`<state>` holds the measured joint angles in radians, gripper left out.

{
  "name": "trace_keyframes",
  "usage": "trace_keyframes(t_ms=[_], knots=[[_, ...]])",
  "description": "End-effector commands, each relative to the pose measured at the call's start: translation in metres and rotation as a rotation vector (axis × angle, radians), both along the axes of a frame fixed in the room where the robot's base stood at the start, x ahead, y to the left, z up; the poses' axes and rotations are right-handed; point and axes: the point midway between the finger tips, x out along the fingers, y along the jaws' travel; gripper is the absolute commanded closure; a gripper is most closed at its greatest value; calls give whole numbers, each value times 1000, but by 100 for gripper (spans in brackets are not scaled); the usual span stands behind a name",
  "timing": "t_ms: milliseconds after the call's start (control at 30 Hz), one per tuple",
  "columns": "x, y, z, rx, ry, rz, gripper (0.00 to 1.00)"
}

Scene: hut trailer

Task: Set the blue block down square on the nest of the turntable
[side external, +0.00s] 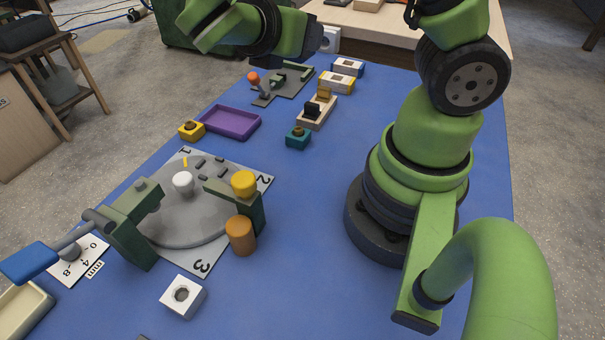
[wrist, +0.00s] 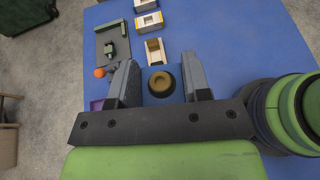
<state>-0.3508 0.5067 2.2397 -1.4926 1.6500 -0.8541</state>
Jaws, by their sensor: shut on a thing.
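My gripper (wrist: 160,78) is shut on the blue block (wrist: 154,99), which has a brass knob in a dark ring on top. In the side view my gripper (side external: 315,36) is at the top, far from the turntable; the held block cannot be made out there. The turntable (side external: 165,228) is a grey disc on a numbered plate at left, with a white knob at its centre. Short dark stubs (side external: 203,178) on the disc's far side, by a yellow mark, look like the nest; no block stands among them. The turntable is not seen in the wrist view.
Green uprights (side external: 135,225) flank the disc; a yellow-topped one and an orange cylinder (side external: 240,236) stand at its right. A purple tray (side external: 256,123), yellow block (side external: 191,130), teal block (side external: 298,138) and clamp fixture (side external: 283,82) lie beyond.

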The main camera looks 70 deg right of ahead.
Motion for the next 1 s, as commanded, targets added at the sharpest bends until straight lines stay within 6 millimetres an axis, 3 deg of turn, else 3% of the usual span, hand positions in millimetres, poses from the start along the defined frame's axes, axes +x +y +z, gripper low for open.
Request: trace_keyframes(t_ms=[100, 200, 333, 467, 567, 700, 1000], knots=[[-40, -7, -9, -3, 2, -348, 82], [-72, -1, -15, -3, 2, -659, 82], [-104, 20, -19, -5, 0, -1082, 82], [-120, 50, -17, -4, -1, -1511, 82], [-120, 76, -13, -5, -2, -1842, 82], [-104, 103, -3, -4, -3, -2246, 82], [-60, 122, 17, -4, -1, -2774, 82]])
